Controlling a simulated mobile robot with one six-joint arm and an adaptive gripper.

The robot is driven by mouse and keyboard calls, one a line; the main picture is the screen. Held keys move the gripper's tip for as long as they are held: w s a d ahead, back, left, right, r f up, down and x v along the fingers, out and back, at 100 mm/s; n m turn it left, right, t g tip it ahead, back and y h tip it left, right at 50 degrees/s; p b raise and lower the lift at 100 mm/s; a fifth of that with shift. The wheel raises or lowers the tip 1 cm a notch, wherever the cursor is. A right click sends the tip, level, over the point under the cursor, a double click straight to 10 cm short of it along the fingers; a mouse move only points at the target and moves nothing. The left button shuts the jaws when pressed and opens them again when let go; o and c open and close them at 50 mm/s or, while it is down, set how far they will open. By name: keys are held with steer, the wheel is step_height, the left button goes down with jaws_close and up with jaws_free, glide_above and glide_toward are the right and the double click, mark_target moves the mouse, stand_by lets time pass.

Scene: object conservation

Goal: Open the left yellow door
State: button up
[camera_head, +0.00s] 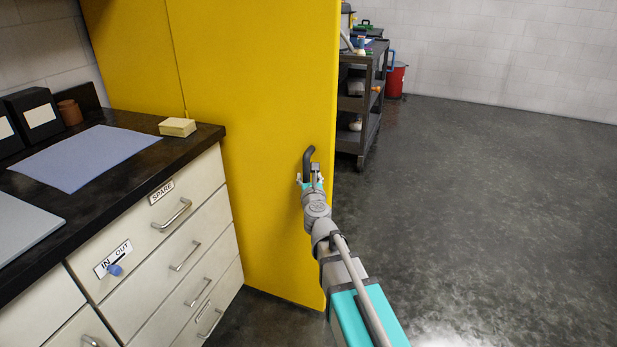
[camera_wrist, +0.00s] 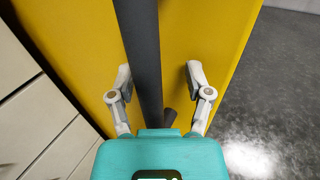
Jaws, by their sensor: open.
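A tall yellow door panel (camera_head: 250,130) stands in the middle of the head view, and it fills much of the wrist view (camera_wrist: 205,30). A dark curved handle (camera_head: 308,158) is on it near its right edge. My gripper (camera_head: 311,178) is at the handle. In the wrist view the dark handle bar (camera_wrist: 143,45) runs between the two spread fingers of my gripper (camera_wrist: 159,72), closer to the left finger. The fingers are open. I cannot tell whether either finger touches the bar. The lower part of the handle is partly hidden by my gripper.
A dark counter (camera_head: 130,150) with cream drawers (camera_head: 165,250) stands left, close to the door. A sponge-like yellow block (camera_head: 177,127) and a blue sheet (camera_head: 88,155) lie on it. A dark cart (camera_head: 365,95) and red bin (camera_head: 396,80) stand behind. Floor at right is clear.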

steer(key=shift+s, duration=3.4)
steer(key=s+a+f+n+g+y, duration=0.25)
steer(key=s+f+n+g, duration=0.2)
steer(key=n, duration=0.85)
steer(key=s+a+f+n+g+y, duration=0.1)
steer(key=s+f+n+g+y, duration=0.35)
steer(key=n, duration=0.85)
steer(key=s+d+f+n+g+h, duration=0.4)
steer(key=s+d+n+g, duration=0.1)
steer(key=d, duration=0.2)
steer(key=s+d+f+n+g+h, duration=0.4)
steer(key=s+d+f+n, duration=0.1)
steer(key=d, duration=0.2)
step_height(320, 180, up, 33)
steer(key=p, duration=3.4)
steer(key=shift+r, duration=0.15)
